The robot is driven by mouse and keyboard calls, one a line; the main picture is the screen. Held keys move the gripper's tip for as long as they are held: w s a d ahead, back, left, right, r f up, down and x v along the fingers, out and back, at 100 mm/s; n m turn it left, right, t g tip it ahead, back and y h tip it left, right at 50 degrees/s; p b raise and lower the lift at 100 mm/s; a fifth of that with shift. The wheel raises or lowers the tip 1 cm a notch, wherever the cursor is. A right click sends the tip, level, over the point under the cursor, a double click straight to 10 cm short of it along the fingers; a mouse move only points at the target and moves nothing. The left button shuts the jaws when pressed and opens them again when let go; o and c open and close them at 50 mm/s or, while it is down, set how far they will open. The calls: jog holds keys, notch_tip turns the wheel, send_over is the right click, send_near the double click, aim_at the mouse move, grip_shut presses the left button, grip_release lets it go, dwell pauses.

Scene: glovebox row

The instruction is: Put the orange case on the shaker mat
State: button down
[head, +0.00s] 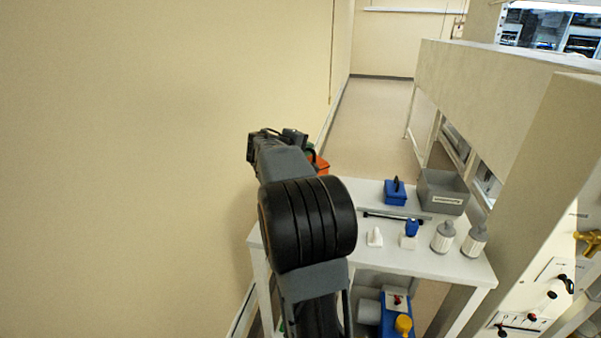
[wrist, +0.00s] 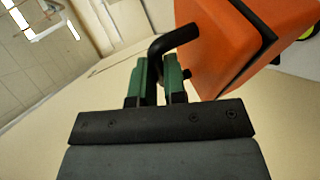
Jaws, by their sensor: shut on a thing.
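The orange case (wrist: 225,40) fills the upper right of the wrist view, tilted, with a black band and a black handle (wrist: 176,40). My gripper (wrist: 158,72) is shut on that handle with its green fingers. In the head view only a small part of the orange case (head: 320,164) shows behind my arm, near the far left of the white table. My gripper is mostly hidden there by my own arm. I cannot make out the shaker mat for certain in either view.
The white table (head: 400,262) holds a blue case (head: 395,192), a grey bin (head: 443,191), a black bar (head: 393,216) and several bottles, including a white one (head: 375,237). A wall is close on the left. Blue equipment (head: 396,312) stands below the table. Open floor lies beyond.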

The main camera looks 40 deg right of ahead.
jog(key=shift+w+d+f+p, duration=1.1)
jog(key=shift+w+d+f, duration=0.4)
jog(key=shift+f, duration=0.55)
jog(key=shift+w+d+f+p, duration=1.1)
jog(key=shift+w+d+f, duration=0.4)
jog(key=shift+f, duration=0.55)
jog(key=shift+w+d+f+p, duration=1.2)
jog(key=shift+w+f, duration=0.5)
jog(key=shift+f, duration=0.35)
jog(key=shift+d+f, duration=0.1)
jog(key=c, duration=1.2)
grip_release()
jog(key=shift+o, duration=0.2)
